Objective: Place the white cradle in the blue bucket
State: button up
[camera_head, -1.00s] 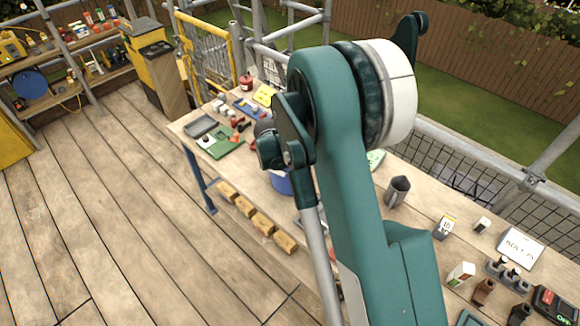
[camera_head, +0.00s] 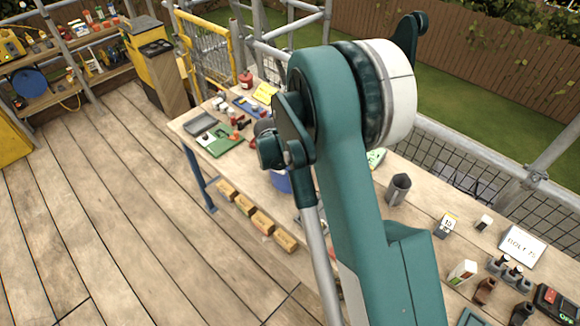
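A blue bucket (camera_head: 281,181) shows only as a small strip of its side, on or by the long wooden table; my teal arm hides the rest of it. I cannot make out a white cradle with certainty. My gripper is not visible; my own arm link fills the middle of the view and covers the table behind it.
The long wooden table (camera_head: 420,208) holds a grey tray (camera_head: 200,125), a green board (camera_head: 220,143), a dark grey cup (camera_head: 398,189), a white sign (camera_head: 522,246) and several small bottles. Several wooden blocks (camera_head: 262,222) line its lower front. The plank floor (camera_head: 110,200) at left is clear.

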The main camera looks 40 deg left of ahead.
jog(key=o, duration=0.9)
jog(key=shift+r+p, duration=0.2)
jog(key=shift+p, duration=0.1)
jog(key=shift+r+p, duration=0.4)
jog(key=shift+p, duration=0.05)
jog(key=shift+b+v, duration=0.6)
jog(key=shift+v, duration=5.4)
